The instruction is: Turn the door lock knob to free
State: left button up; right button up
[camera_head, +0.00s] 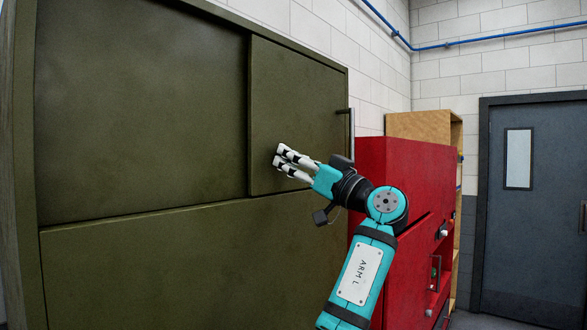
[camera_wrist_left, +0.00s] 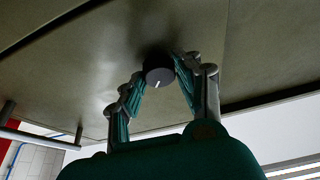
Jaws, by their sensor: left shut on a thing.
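The door lock knob (camera_wrist_left: 158,72) is a dark round knob with a short white line, pointing down in the left wrist view. It sits on the olive-green door (camera_head: 296,105), a raised panel at the right of a large green cabinet. My left gripper (camera_head: 280,157) reaches the lower part of this door; its fingers hide the knob in the head view. In the left wrist view the fingers (camera_wrist_left: 160,70) are shut on the knob, one at each side. My right gripper is in neither view.
A metal bar handle (camera_head: 351,132) stands out at the door's right edge. A red cabinet (camera_head: 400,170) is close behind my left arm, with a wooden shelf unit (camera_head: 425,125) beyond it. A grey room door (camera_head: 535,210) is at far right.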

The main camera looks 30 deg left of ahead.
pick_arm(q)
jog(key=n+g+p, duration=0.1)
jog(key=n+g, duration=0.1)
jog(key=n, duration=0.3)
jog(key=n+g+h+p, duration=0.1)
jog(key=n+g+p, duration=0.1)
jog(key=n, duration=0.3)
jog(key=shift+w+g, duration=0.2)
jog(key=shift+g, duration=0.3)
jog(key=shift+n+p, duration=0.3)
jog(key=shift+n, duration=0.1)
jog(key=o, duration=1.1)
jog(key=shift+o, duration=0.2)
jog(key=v, duration=1.2)
